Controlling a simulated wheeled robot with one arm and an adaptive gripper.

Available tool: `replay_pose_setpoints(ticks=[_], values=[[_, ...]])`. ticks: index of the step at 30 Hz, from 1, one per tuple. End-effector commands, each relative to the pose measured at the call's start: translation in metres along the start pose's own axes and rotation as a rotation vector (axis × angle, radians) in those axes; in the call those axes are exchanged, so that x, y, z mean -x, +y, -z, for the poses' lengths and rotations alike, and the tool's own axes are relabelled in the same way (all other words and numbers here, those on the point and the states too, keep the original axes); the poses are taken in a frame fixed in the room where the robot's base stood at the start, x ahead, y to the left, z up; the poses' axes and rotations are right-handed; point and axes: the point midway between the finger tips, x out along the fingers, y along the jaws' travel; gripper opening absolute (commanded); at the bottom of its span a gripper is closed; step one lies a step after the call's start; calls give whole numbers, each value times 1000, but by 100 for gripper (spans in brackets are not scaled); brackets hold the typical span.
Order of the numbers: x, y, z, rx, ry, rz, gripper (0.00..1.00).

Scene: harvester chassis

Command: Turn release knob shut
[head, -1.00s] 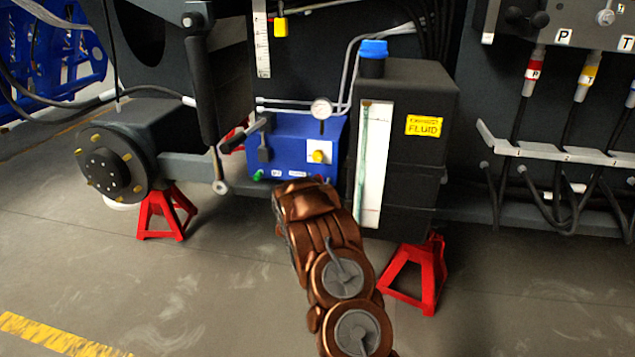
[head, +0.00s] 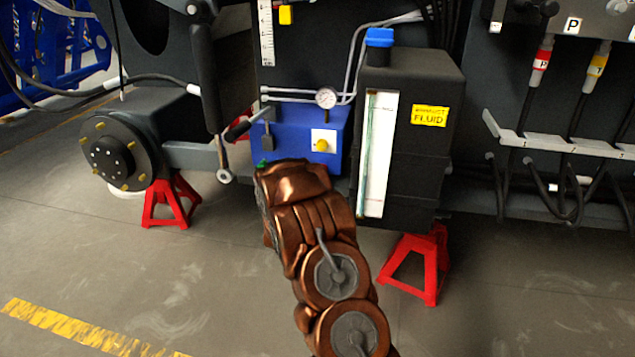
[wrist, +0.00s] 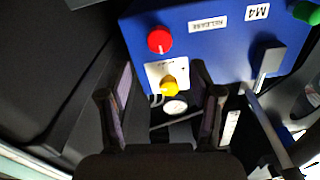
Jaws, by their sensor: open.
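The blue valve block (head: 290,117) carries a yellow knob (head: 321,145) on a white plate. In the wrist view the yellow knob (wrist: 168,83) shows between the finger lines, with a red knob (wrist: 160,40) above it. A RELEASE label (wrist: 208,24) is beside the red knob. My gripper (wrist: 163,98) is open, its two dark fingers spread either side of the yellow knob. Nothing is held; whether a finger touches the block cannot be told. In the head view my arm hides the fingertips, the red knob and the label.
A black lever (head: 245,125) sticks out at the block's left, and a green knob (head: 262,163) sits low there. A pressure gauge (head: 326,98) stands on top. The dark fluid tank (head: 430,150) is close at the right. Red stands (head: 418,265) are below.

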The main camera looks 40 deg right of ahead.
Motion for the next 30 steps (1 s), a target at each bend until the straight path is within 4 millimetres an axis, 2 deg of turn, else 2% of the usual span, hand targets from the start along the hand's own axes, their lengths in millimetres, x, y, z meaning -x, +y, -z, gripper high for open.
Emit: replay_pose_setpoints(ticks=[7,25,30], values=[[16,0,0,0,0,0,64],[17,0,0,0,0,0,64],[21,-12,13,-7,-39,16,64]])
